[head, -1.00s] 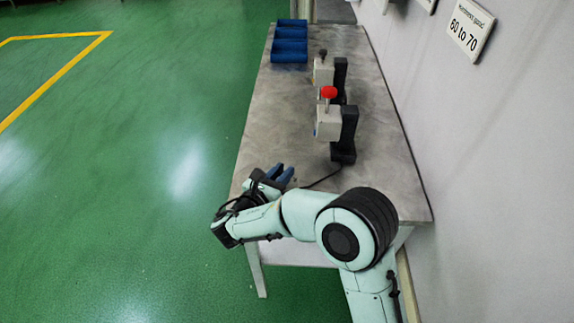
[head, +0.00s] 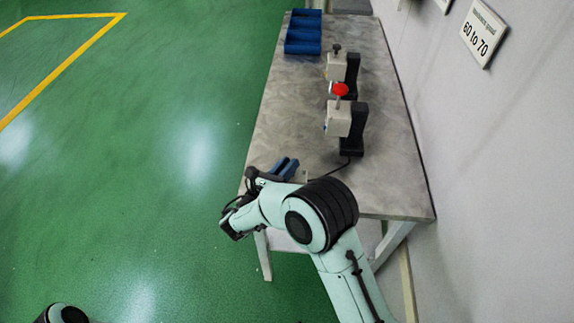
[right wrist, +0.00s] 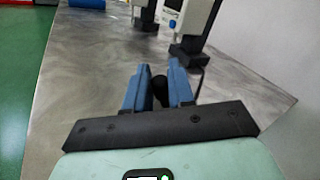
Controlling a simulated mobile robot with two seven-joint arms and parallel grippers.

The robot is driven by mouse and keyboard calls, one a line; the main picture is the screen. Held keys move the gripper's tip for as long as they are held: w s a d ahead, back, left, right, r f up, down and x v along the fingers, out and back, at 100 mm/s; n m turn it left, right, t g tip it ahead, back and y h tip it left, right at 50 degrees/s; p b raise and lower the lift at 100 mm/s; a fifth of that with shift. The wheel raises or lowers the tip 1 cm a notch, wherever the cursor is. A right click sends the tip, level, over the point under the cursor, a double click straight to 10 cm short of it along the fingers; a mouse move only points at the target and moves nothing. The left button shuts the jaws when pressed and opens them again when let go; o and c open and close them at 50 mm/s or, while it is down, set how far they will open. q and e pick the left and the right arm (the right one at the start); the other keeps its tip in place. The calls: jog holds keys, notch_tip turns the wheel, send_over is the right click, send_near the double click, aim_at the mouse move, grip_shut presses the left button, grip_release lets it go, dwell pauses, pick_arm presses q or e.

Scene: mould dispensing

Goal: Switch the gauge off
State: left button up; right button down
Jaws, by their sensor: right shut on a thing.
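A pale gauge with a red knob on top (head: 338,118) stands on a black stand on the grey table. A similar gauge with a dark knob (head: 337,66) stands behind it. In the right wrist view the nearer gauge's lower body and display show (right wrist: 190,16); its top is cut off. My right gripper (head: 284,165) is low over the table's near left part, in front of the gauges and apart from them. In the right wrist view its blue fingers (right wrist: 158,76) are shut on a dark rounded thing (right wrist: 159,90), mostly hidden between them. My left gripper is not in view.
The table (head: 290,110) is bare left of the gauges. A blue compartment tray (head: 303,48) sits at its far end. A dark cable (head: 332,173) runs from the nearer gauge's stand toward my right gripper. A wall with a "60 to 70" sign (head: 483,32) bounds the right.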

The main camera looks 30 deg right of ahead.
jog(key=c, duration=1.1)
grip_release()
jog(key=v, duration=1.3)
jog(key=shift+s+a, duration=0.15)
jog(key=shift+s, duration=0.05)
